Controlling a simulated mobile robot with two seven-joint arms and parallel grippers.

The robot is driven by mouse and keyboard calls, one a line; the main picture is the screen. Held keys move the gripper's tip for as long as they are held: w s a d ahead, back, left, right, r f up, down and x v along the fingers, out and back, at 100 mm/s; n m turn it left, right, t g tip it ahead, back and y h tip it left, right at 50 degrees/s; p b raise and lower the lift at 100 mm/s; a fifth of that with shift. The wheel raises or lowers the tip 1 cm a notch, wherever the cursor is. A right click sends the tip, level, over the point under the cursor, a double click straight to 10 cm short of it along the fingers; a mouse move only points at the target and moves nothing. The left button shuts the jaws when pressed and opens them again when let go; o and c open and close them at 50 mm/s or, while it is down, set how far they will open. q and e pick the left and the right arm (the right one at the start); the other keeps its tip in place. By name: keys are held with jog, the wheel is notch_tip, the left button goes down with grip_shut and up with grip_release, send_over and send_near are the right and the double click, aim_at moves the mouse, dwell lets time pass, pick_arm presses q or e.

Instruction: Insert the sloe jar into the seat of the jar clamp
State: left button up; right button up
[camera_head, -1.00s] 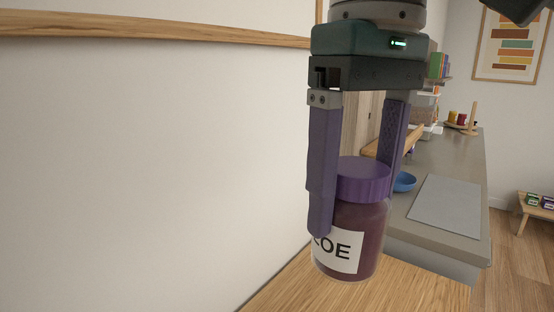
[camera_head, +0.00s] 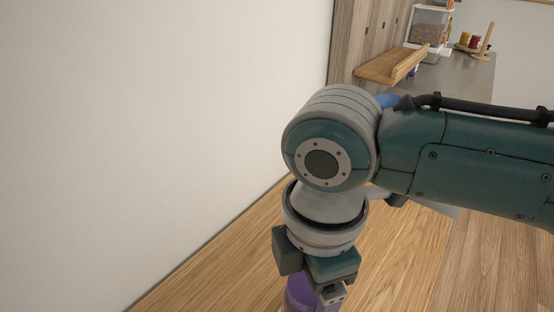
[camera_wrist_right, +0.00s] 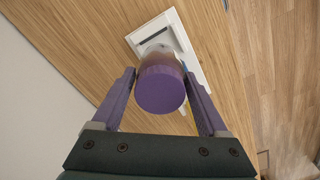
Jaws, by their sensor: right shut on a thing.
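The sloe jar (camera_wrist_right: 161,88) shows in the right wrist view from above, its purple lid toward the camera and part of its dark body beyond. My right gripper (camera_wrist_right: 160,76) has its purple fingers on either side of the jar and is shut on it. A white plate with a grey part, seemingly the jar clamp (camera_wrist_right: 194,52), lies on the wooden surface beyond the jar, which partly hides it. The seat is hidden, and I cannot tell whether the jar touches it. In the head view, my right arm and wrist cover the jar and clamp almost wholly. My left gripper is not in view.
The wooden counter (camera_head: 215,275) runs along a white wall (camera_head: 170,120) on the left. A wooden shelf (camera_head: 385,68) and a grey counter (camera_head: 468,80) with several items are farther back. The wooden floor (camera_head: 495,255) lies to the right.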

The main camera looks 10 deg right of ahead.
jog(key=shift+s+a+f+n, duration=0.1)
jog(key=shift+s+f+n, duration=0.2)
jog(key=shift+f+n, duration=0.25)
jog(key=shift+r, duration=0.1)
jog(key=shift+f, duration=0.2)
notch_tip(320, 180, down, 4)
jog(key=shift+f+b, duration=0.1)
jog(key=shift+b, duration=1.15)
